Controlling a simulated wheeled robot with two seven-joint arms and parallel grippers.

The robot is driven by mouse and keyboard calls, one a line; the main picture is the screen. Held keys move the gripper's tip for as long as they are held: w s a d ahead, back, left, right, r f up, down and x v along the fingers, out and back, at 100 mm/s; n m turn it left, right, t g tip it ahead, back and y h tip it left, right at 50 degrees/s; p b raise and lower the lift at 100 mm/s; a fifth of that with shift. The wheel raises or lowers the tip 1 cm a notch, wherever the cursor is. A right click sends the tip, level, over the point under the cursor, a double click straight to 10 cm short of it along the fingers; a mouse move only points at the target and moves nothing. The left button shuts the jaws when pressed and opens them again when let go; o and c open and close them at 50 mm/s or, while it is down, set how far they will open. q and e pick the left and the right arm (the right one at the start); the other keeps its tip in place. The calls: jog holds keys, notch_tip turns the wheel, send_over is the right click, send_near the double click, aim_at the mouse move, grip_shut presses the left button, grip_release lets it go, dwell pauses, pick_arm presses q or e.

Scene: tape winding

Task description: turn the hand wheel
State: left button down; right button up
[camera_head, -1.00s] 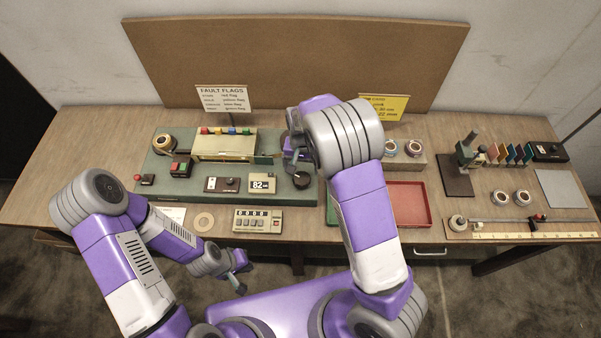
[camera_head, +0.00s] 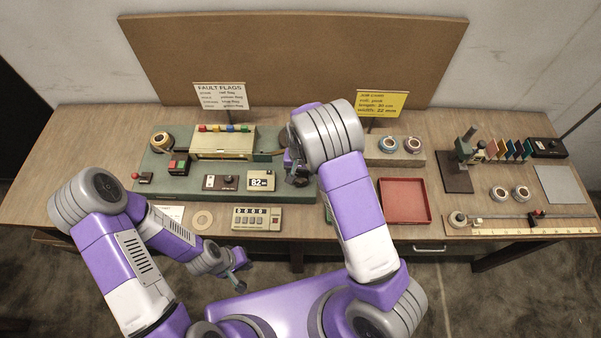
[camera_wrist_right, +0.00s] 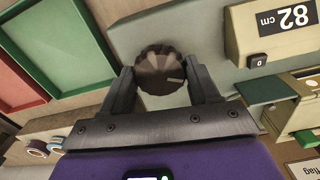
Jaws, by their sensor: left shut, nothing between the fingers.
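The hand wheel is a dark fluted knob (camera_wrist_right: 160,70) with a pale mark on its face, seen in the right wrist view. My right gripper (camera_wrist_right: 160,82) has one finger on each side of it, with hardly any gap visible. Whether the fingers press on it I cannot tell. In the head view my right gripper (camera_head: 297,172) is over the right end of the green machine base (camera_head: 150,190) and hides the wheel. A display (camera_head: 261,181) left of it reads 82 cm. My left gripper (camera_head: 241,274) is shut and empty, in front of the table edge.
A red tray (camera_head: 405,201) lies right of my right arm. The fault flags sign (camera_head: 220,95) and a yellow card (camera_head: 381,103) stand behind. A cream box (camera_head: 224,143) stands on the base.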

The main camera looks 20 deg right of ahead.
aim_at(300, 175)
jog(key=c, duration=0.4)
jog(key=shift+c, duration=0.2)
jog(key=shift+m+p, duration=0.65)
jog(key=shift+m, duration=2.15)
jog(key=o, duration=1.1)
jog(key=shift+c, duration=0.2)
jog(key=shift+r, duration=3.8)
